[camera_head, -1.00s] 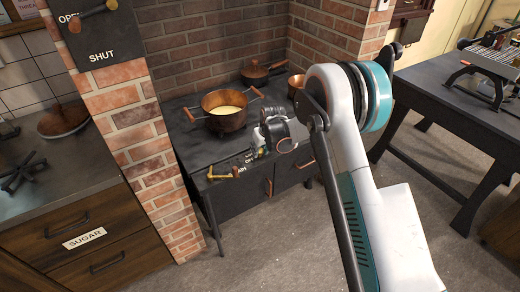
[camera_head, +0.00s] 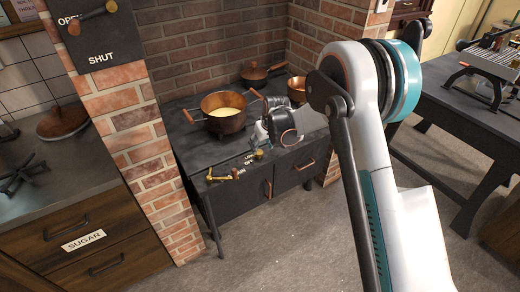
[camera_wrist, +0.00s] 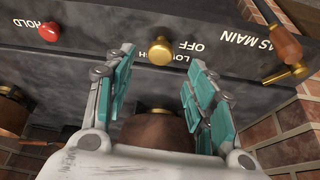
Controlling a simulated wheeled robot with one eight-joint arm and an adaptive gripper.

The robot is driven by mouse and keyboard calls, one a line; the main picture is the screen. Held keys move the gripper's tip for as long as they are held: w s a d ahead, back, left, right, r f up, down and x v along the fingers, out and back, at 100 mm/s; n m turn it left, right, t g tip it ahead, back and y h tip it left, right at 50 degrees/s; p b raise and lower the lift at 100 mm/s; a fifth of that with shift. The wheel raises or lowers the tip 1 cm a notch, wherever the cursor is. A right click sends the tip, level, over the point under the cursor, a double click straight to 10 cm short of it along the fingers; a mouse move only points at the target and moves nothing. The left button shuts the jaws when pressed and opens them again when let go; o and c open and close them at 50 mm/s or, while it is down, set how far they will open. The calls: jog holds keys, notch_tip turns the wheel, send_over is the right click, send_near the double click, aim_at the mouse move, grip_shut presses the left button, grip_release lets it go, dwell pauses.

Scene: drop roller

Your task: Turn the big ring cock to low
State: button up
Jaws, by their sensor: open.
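The brass ring cock (camera_wrist: 160,50) is a round knob on the dark stove front, with the upside-down words OFF and LOW and a partly hidden word around it in the wrist view. In the head view a small brass knob (camera_head: 259,154) shows at the stove's front edge. My gripper (camera_wrist: 160,75) is open, its teal fingers on either side of the knob in the picture. I see no contact with the knob. In the head view my gripper (camera_head: 261,134) is at the stove front, its fingers partly hidden by my wrist.
The gas main lever (camera_wrist: 287,50), with a wooden handle, is right of the knob in the wrist view; a red HOLD button (camera_wrist: 48,31) is left. A copper pot (camera_head: 225,112) stands on the stove close by. A brick pillar (camera_head: 140,130) stands left.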

jog(key=v, duration=0.6)
jog(key=shift+s, duration=0.1)
jog(key=s+d+r+m+t, duration=0.1)
jog(key=s+d+r, duration=0.5)
jog(key=s+r, duration=0.3)
jog(key=s+d+r+m+t, duration=0.1)
jog(key=s+d+r+m, duration=0.1)
jog(key=s+d+r, duration=0.65)
jog(key=s+d+r+m+h, duration=0.1)
jog(key=s+d, duration=0.2)
jog(key=s, duration=0.8)
jog(key=s+d+r+m+t+h, duration=0.1)
jog(key=s+d, duration=0.2)
jog(key=s, duration=0.8)
jog(key=shift+d+m, duration=0.2)
jog(key=shift+m, duration=0.2)
